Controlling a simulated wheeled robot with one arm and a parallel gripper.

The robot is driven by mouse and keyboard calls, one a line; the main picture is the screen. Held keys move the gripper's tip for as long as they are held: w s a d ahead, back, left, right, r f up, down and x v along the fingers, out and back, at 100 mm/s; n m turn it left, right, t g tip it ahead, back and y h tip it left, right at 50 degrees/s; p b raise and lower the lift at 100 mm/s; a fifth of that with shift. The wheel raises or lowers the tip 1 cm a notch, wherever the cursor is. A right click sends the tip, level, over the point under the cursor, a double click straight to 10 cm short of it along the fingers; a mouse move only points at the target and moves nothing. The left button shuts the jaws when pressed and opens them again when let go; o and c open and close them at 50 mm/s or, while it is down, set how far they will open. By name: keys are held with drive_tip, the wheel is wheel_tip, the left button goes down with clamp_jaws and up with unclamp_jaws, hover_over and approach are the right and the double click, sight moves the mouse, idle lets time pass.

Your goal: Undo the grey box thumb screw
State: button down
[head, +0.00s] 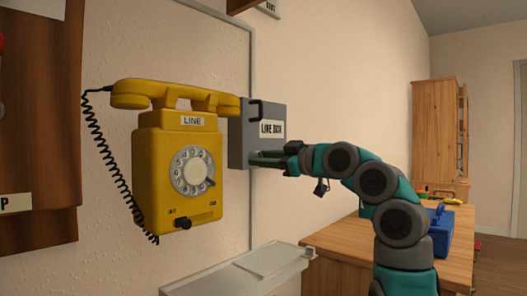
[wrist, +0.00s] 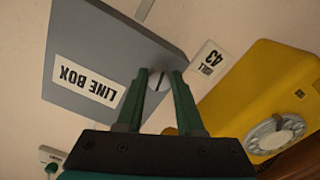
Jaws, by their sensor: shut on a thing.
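The grey line box (head: 270,112) is mounted on the wall just right of the yellow phone in the head view. It carries a LINE BOX label and shows tilted in the wrist view (wrist: 105,45). The thumb screw (wrist: 159,80) is a round grey head with a dark slot, on the box front near its corner. My gripper (wrist: 158,76) has its green fingers on either side of the screw head and is shut on it. In the head view my gripper (head: 268,158) reaches the box's lower front, and the screw is hidden there.
A yellow dial phone (head: 160,150) hangs close left of the box, with its handset on top and a coiled cord. A pale shelf (head: 240,272) juts out below. A wooden desk (head: 345,255) with a blue toolbox (head: 438,235) stands at right.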

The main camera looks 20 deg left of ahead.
drive_tip(key=shift+n+p, duration=0.45)
drive_tip(key=shift+n, duration=0.15)
drive_tip(key=c, duration=0.5)
unclamp_jaws()
drive_tip(key=shift+c, duration=0.2)
drive_tip(key=b+v, duration=0.3)
drive_tip(key=v, duration=0.4)
drive_tip(key=shift+d, duration=0.35)
drive_tip(key=shift+s, duration=0.1)
